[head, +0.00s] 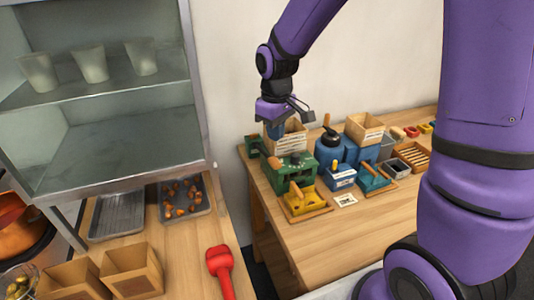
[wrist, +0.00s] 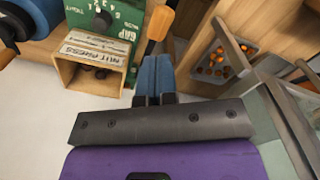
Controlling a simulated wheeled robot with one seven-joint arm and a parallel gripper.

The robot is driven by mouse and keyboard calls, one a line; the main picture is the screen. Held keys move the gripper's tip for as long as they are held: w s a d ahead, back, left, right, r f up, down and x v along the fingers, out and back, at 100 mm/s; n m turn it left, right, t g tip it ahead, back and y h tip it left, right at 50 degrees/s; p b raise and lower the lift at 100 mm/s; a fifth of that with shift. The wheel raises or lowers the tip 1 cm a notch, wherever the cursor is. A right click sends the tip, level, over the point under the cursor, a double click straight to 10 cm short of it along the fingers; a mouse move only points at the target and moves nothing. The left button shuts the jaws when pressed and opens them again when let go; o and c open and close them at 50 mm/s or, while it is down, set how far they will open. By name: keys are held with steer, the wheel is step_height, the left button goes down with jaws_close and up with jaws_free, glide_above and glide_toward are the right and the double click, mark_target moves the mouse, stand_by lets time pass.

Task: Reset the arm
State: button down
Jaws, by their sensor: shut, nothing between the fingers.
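My purple arm reaches in from the upper right of the head view, and my gripper (head: 275,131) points down over the back left part of the wooden workbench (head: 345,238). Its blue fingers are together with nothing between them, and they also show in the wrist view (wrist: 155,76). The gripper is beside an open wooden box (head: 290,140) behind the green press (head: 287,172). I cannot tell whether the fingers touch anything.
A metal shelf unit (head: 130,88) with several cups stands left of the gripper. Below it are an empty tray (head: 118,214) and a chestnut tray (head: 186,197). A red tool (head: 219,266) lies on the left counter. Blue machines (head: 335,150) and boxes crowd the workbench.

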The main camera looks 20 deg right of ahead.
steer(key=s+d+r+m+t, duration=0.2)
steer(key=s+d+r+m, duration=0.1)
steer(key=s+r, duration=0.6)
steer(key=s+d+r+m+t, duration=0.3)
steer(key=s+r, duration=0.6)
steer(key=s, duration=0.5)
steer(key=shift+d, duration=0.45)
stand_by(0.8)
